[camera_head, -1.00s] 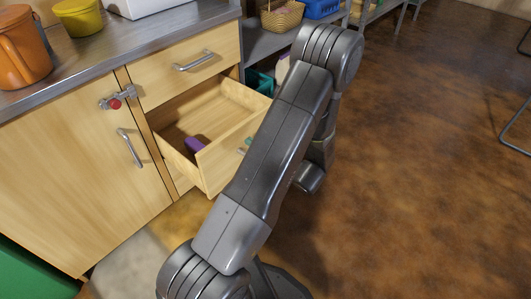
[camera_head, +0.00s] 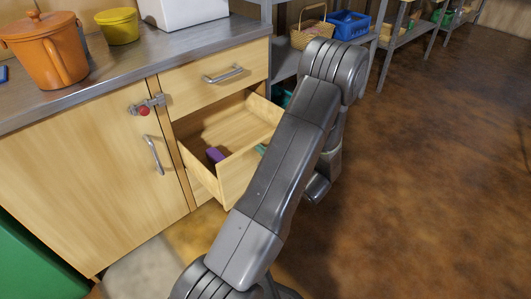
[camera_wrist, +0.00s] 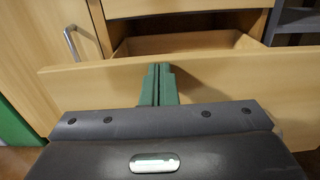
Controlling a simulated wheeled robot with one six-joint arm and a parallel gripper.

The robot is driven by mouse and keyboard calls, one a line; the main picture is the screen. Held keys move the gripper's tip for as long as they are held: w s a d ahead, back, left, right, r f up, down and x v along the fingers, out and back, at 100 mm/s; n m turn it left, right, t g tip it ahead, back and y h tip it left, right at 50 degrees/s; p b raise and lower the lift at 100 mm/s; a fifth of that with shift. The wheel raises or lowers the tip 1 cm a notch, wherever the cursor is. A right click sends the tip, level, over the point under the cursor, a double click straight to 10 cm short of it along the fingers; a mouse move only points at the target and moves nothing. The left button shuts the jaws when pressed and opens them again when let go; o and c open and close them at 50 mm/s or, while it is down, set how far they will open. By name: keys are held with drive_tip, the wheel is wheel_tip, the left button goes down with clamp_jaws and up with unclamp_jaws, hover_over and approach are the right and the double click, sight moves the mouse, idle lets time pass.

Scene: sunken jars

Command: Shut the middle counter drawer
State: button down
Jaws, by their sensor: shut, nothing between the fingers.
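The middle drawer (camera_head: 228,135) is pulled out of the wooden counter, below a closed top drawer (camera_head: 217,77) with a metal handle. A small purple thing (camera_head: 215,155) lies inside it. In the wrist view the drawer's front panel (camera_wrist: 235,75) spans the picture, with the drawer's inside behind it. My gripper (camera_wrist: 159,72) has its green fingers shut together with nothing between them, right at the front panel; I cannot tell whether they touch it. In the head view my arm hides part of the drawer front, and only a bit of green finger (camera_head: 262,149) shows.
A cabinet door (camera_head: 90,180) with a handle and a red-knobbed latch (camera_head: 144,111) is left of the drawer. An orange pot (camera_head: 47,50) and a yellow tub (camera_head: 118,26) stand on the counter. Metal shelving is behind; brown floor (camera_head: 440,180) at right is clear.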

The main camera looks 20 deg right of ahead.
drive_tip(key=b+x, duration=0.3)
drive_tip(key=x, duration=2.6)
drive_tip(key=shift+w+r, duration=0.3)
drive_tip(key=shift+w, duration=0.05)
drive_tip(key=shift+a+r, duration=0.1)
drive_tip(key=shift+a, duration=0.05)
